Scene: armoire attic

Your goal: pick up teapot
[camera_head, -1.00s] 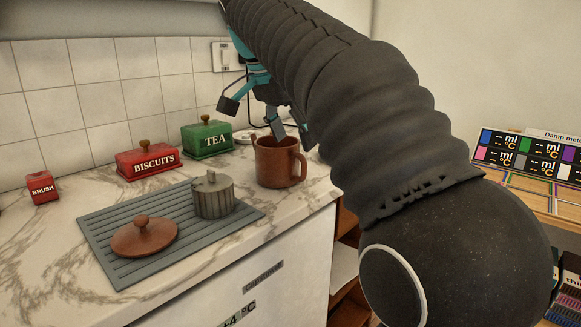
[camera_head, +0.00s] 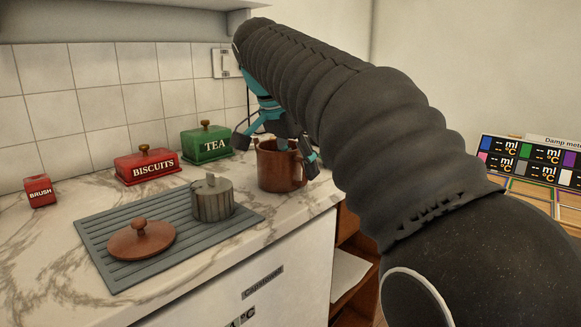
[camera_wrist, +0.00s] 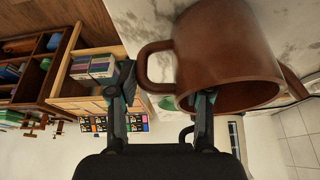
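The teapot (camera_head: 279,170) is a reddish-brown pot without its lid. It stands upright near the counter's right end, with its handle to the right in the head view. In the wrist view the teapot (camera_wrist: 225,50) fills the upper right, its mouth towards the camera and its handle to the left. My gripper (camera_head: 297,155) is at the teapot, and its fingers are spread. In the wrist view my gripper (camera_wrist: 165,88) has one finger overlapping the mouth, seemingly inside the rim, and the other outside beyond the handle. Contact cannot be told.
A brown lid (camera_head: 141,239) and a grey ribbed pot (camera_head: 212,199) sit on a grey drainer (camera_head: 115,271). Behind are the red biscuits tin (camera_head: 147,166), green tea tin (camera_head: 206,144) and red brush box (camera_head: 40,191). The counter's front edge is close to the teapot.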

